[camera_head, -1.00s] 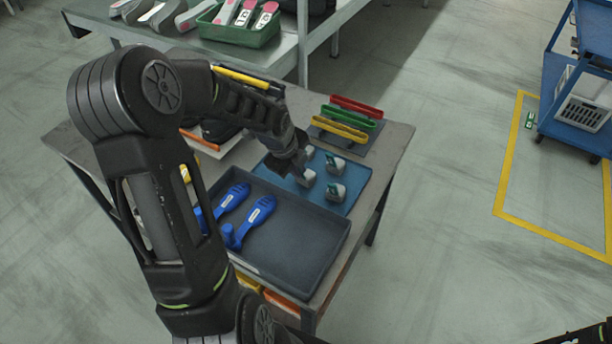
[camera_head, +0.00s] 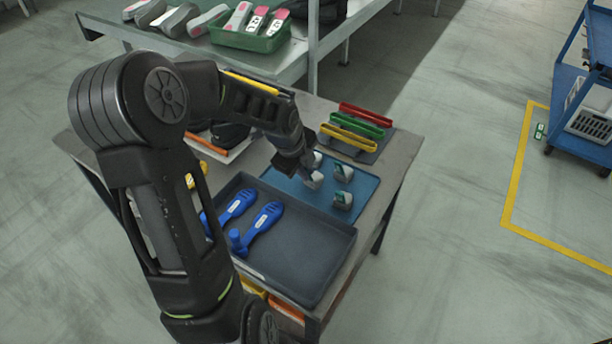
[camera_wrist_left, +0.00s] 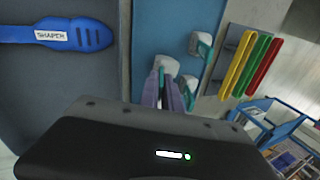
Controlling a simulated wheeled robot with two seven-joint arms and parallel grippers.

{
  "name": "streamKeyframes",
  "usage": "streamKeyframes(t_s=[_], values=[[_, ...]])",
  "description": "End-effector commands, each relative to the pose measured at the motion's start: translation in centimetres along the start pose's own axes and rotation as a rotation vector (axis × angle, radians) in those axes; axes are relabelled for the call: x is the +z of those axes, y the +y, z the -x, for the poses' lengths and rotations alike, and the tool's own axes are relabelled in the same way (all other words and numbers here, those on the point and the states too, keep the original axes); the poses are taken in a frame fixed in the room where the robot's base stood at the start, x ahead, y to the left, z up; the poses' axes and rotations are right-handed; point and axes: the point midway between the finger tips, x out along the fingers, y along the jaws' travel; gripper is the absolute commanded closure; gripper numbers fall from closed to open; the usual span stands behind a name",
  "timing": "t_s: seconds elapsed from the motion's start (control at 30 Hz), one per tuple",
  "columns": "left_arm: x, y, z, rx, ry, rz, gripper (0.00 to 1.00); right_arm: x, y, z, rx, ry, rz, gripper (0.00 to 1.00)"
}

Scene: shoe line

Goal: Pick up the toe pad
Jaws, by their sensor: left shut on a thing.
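My left gripper (camera_head: 306,172) is shut on a toe pad (camera_head: 313,181), a small grey-white block, just above the blue mat (camera_head: 286,186). In the left wrist view, my fingers (camera_wrist_left: 164,88) close around the held toe pad (camera_wrist_left: 166,64). Other toe pads, grey-white with teal faces, stand on the mat: one at the back (camera_head: 317,158), one at the right (camera_head: 343,172) and one in front (camera_head: 342,200). My gripper partly hides the held pad. My right gripper is out of view.
A dark tray (camera_head: 310,262) with blue shoe-shaped tools (camera_head: 262,224) lies in front of the mat. A rack with red, green and yellow bars (camera_head: 358,128) stands behind it. A shelf with a green crate (camera_head: 250,38) is farther back. The tray's right part is bare.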

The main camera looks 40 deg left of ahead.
Motion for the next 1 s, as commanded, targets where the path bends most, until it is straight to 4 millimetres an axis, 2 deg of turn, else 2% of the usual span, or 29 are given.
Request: streamKeyframes(t_s=[0.2, 0.4, 1.0], values=[[0.1, -1.8, 4.2, -0.007, -0.004, -0.001, 1.00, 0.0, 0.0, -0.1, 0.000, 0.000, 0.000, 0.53], [0.0, -2.6, 6.7, -0.005, -0.001, -0.001, 1.00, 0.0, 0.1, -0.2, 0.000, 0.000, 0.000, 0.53], [0.0, -2.7, 7.1, -0.003, 0.000, 0.000, 1.00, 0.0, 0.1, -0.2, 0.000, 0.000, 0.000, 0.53]])
